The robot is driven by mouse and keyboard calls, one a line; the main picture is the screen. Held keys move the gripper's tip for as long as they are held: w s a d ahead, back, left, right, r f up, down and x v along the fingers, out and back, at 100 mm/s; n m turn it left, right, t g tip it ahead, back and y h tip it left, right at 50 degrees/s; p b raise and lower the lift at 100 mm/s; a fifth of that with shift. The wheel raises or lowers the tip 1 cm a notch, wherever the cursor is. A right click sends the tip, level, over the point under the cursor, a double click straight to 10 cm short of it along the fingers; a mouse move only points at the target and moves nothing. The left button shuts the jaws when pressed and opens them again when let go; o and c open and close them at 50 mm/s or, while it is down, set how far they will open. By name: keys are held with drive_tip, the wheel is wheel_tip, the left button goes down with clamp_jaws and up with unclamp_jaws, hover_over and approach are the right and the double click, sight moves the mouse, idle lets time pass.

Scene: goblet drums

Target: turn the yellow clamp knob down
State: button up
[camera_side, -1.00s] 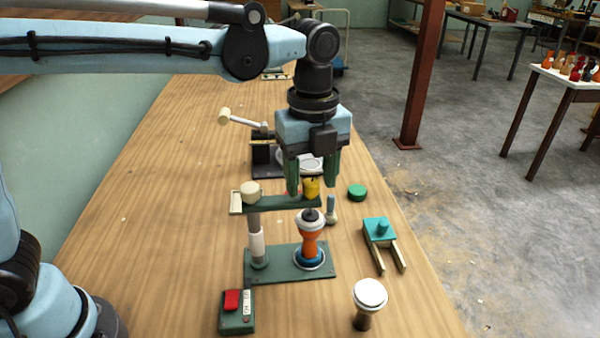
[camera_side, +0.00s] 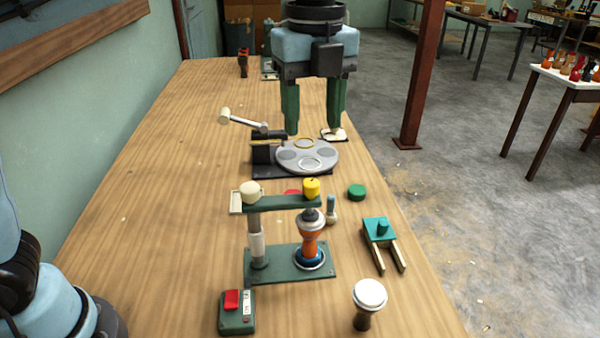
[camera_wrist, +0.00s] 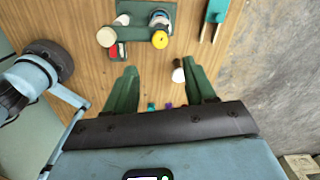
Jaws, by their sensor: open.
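The yellow clamp knob (camera_side: 311,187) sits on the right end of a green crossbar (camera_side: 278,203). An orange goblet drum (camera_side: 311,246) with a blue lower part stands upright under that end, on the green base plate (camera_side: 272,267). In the wrist view the yellow knob (camera_wrist: 159,39) shows near the top middle. My gripper (camera_side: 313,130) is open and empty, raised above the bench and apart from the knob. Its two green fingers (camera_wrist: 160,68) are spread wide in the wrist view. The knob's threaded part is hidden.
A grey disc with rings (camera_side: 307,157) and a cream-headed lever (camera_side: 240,119) stand behind the clamp. A red-buttoned box (camera_side: 236,312), a white-topped drum (camera_side: 369,303), a teal two-legged piece (camera_side: 382,240) and a green puck (camera_side: 357,191) lie around. The bench left of the clamp is clear.

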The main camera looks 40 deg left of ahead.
drive_tip(key=shift+r, duration=0.8)
drive_tip(key=s+a+f+n+t, duration=0.3)
drive_tip(key=a+f+n, duration=0.5)
drive_tip(key=n, duration=0.4)
drive_tip(key=s+a+f+n+t, duration=0.4)
drive_tip(key=s+a+f+n, duration=0.2)
drive_tip(key=n, duration=0.6)
drive_tip(key=a+f, duration=0.1)
drive_tip(key=a, duration=0.1)
drive_tip(key=shift+a+f, duration=0.3)
drive_tip(key=shift+f, duration=0.1)
